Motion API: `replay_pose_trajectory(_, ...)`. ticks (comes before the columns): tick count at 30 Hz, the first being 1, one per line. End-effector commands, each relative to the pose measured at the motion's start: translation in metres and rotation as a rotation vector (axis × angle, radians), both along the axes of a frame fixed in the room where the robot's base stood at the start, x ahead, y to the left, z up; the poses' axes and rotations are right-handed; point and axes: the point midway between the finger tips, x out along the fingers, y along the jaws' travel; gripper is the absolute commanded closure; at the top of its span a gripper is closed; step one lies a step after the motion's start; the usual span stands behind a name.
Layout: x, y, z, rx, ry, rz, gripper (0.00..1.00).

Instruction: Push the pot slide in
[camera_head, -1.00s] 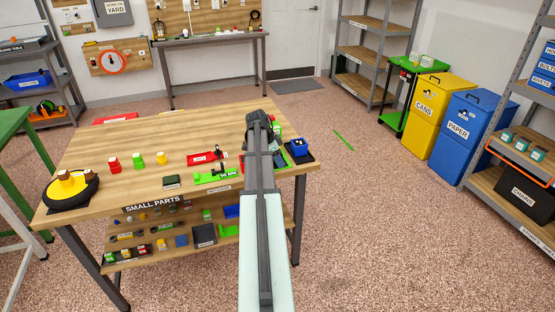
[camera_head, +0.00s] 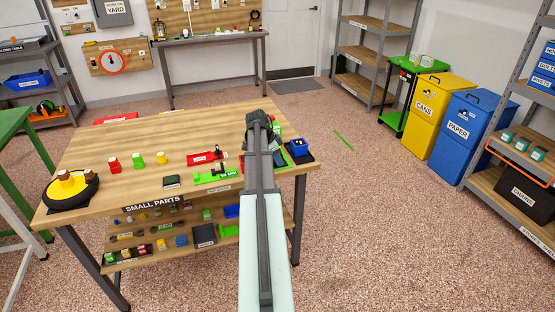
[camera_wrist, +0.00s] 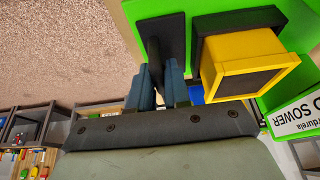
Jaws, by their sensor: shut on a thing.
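In the wrist view a green device (camera_wrist: 218,12) carries a label (camera_wrist: 300,115) of which "D SOWER" is readable. A yellow square pot (camera_wrist: 245,58) with a dark inside sits at a black block (camera_wrist: 238,20) on it, which I take for the pot slide.
A blue box on a black tray (camera_head: 298,149) is close to the right of my arm on the wooden table (camera_head: 120,190). Green and red devices (camera_head: 205,158) lie to the left. Several coloured pieces and a black round tray (camera_head: 70,200) are further left.

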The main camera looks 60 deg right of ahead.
Motion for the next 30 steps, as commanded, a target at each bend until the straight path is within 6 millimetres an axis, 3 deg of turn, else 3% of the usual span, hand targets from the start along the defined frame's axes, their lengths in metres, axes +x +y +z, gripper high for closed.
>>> replay_pose_trajectory(9, 0.031, -0.031, 0.001, 0.0, 0.0, 0.002, 1.0)
replay_pose_trajectory(17, 0.03, -0.03, 0.001, 0.0, 0.0, 0.001, 1.0)
replay_pose_trajectory(18, 0.03, -0.03, 0.001, 0.0, 0.0, 0.001, 0.82)
replay_pose_trajectory(24, 0.03, -0.03, 0.0, 0.0, 0.0, 0.001, 0.63)
replay_pose_trajectory(30, 0.03, -0.03, 0.0, 0.0, 0.0, 0.001, 0.62)
